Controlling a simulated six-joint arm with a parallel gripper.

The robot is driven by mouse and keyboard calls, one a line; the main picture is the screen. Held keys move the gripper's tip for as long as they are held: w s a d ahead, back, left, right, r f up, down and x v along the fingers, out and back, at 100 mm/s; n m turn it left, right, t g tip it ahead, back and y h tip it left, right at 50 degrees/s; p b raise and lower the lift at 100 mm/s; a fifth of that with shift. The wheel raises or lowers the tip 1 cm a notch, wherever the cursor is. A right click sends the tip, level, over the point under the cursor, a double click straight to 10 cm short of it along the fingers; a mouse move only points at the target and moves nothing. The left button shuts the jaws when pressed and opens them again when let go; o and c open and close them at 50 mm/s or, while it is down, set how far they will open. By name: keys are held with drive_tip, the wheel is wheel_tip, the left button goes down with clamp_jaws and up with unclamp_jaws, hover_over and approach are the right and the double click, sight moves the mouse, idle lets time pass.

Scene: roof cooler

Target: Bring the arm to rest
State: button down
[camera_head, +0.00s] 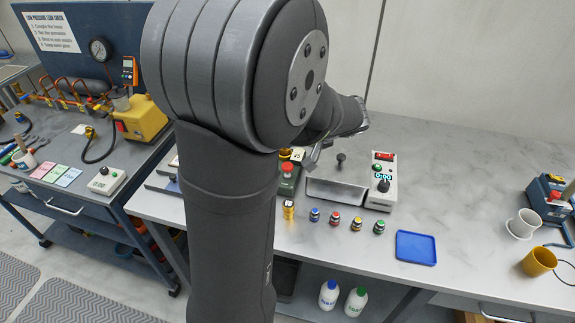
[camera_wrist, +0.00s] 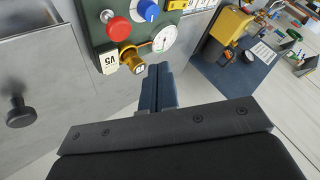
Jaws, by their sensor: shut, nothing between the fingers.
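My gripper (camera_wrist: 158,88) shows in the wrist view with its two dark blue-grey fingers together and nothing between them. Its fingertips appear just below a green panel (camera_wrist: 98,14) with a red button (camera_wrist: 118,29), a blue knob (camera_wrist: 148,10), a round gauge (camera_wrist: 164,39) and a brass fitting (camera_wrist: 132,59). I cannot tell whether they touch it. In the head view my arm rises through the middle and bends to the right above the bench. It hides part of the green box (camera_head: 289,187), and the gripper is mostly hidden there.
A grey drawer unit (camera_head: 337,191) and a white device with a display (camera_head: 381,188) stand right of the green box. Several small jars line the bench front, beside a blue tray (camera_head: 416,248). A white cup (camera_head: 523,224) and yellow cup (camera_head: 539,262) stand right. The right bench middle is clear.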

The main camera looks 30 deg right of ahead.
drive_tip(key=shift+f, duration=0.15)
drive_tip(key=shift+f, duration=1.2)
wheel_tip(320, 180, up, 6)
drive_tip(key=shift+r, duration=0.25)
drive_tip(key=shift+f, duration=2.95)
drive_tip(key=shift+d+r, duration=0.1)
drive_tip(key=shift+r, duration=1.7)
